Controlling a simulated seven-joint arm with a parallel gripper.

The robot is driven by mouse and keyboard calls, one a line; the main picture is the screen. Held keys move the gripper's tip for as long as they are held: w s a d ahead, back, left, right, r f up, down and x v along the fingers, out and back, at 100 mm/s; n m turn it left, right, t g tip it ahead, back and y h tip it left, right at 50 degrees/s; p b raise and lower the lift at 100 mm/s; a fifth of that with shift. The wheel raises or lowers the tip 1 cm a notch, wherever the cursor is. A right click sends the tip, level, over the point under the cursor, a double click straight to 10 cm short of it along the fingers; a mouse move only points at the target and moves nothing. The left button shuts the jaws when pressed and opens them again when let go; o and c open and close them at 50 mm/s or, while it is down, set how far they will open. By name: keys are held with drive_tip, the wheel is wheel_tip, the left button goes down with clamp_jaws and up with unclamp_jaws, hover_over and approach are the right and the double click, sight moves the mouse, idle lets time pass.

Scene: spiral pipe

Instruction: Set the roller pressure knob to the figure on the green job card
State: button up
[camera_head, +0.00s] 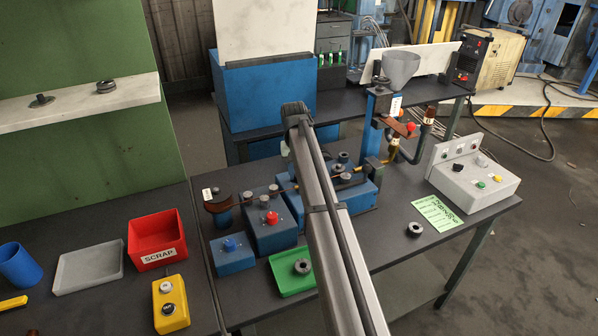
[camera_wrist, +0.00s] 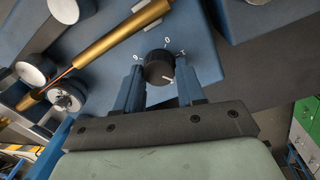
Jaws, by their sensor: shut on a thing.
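The roller pressure knob (camera_wrist: 158,65) is a round black knob on a blue housing in the wrist view, with small white marks around it. In the head view my arm hides the gripper and the knob. The green job card (camera_head: 438,212) lies flat on the dark table at the right; its print is too small to read.
A brass-coloured rod (camera_wrist: 108,45) runs close to the knob. A grey control box (camera_head: 472,182) stands at the table's right. A green tray (camera_head: 283,285), red SCRAP bin (camera_head: 155,232) and yellow button box (camera_head: 171,304) are at the left.

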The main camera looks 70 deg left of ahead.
drive_tip(key=shift+n, duration=0.7)
drive_tip(key=o, duration=1)
drive_tip(key=shift+o, duration=0.2)
drive_tip(key=shift+r, duration=0.15)
wheel_tip(320, 180, up, 14)
drive_tip(key=shift+s+f, duration=0.25)
drive_tip(key=shift+s, duration=0.2)
drive_tip(key=shift+a, duration=0.1)
